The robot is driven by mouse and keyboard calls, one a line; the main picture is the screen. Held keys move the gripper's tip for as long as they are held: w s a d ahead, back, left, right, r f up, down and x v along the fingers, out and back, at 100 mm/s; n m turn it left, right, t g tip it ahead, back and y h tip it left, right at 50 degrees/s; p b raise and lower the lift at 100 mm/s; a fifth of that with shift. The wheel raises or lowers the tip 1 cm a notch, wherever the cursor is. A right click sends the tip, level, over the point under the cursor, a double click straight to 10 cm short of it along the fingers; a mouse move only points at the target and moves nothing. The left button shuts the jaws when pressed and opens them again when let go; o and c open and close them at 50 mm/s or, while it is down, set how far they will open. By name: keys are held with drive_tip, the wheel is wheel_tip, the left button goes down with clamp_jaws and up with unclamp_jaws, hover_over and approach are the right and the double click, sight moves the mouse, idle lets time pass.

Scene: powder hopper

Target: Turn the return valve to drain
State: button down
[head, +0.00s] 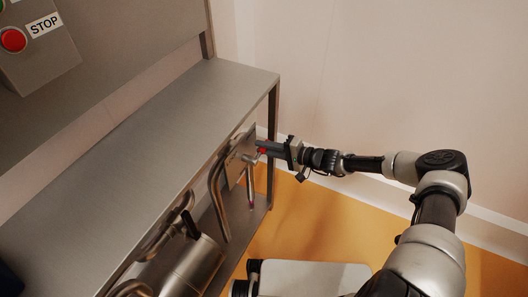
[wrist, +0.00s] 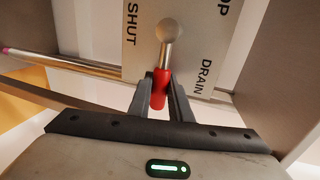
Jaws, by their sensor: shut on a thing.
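The return valve lever has a red grip (wrist: 159,92) and a silver round hub (wrist: 168,30), in front of a label plate (wrist: 190,50). My gripper (wrist: 158,80) is shut on the red grip, with one dark finger on each side. In the wrist view the lever runs down from the hub. SHUT stands on the plate to its left, DRAIN to its right, and a cut-off word ending in OP at upper right. In the head view my gripper (head: 267,149) reaches in from the right to the red grip (head: 261,150) below the bench's right end.
A steel bench top (head: 150,130) spans the left, with a leg (head: 272,120) close by my gripper. Curved pipes (head: 218,195) and a steel cylinder (head: 195,265) lie under it. A control box with a red STOP button (head: 13,40) is at upper left. Orange floor is open at right.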

idle(0.4)
drive_tip(key=c, duration=1.6)
unclamp_jaws()
drive_tip(key=p+v, duration=0.2)
drive_tip(key=v, duration=1.5)
drive_tip(key=shift+s+d+r+p, duration=0.1)
drive_tip(key=shift+d+p, duration=0.1)
drive_tip(key=shift+p, duration=0.2)
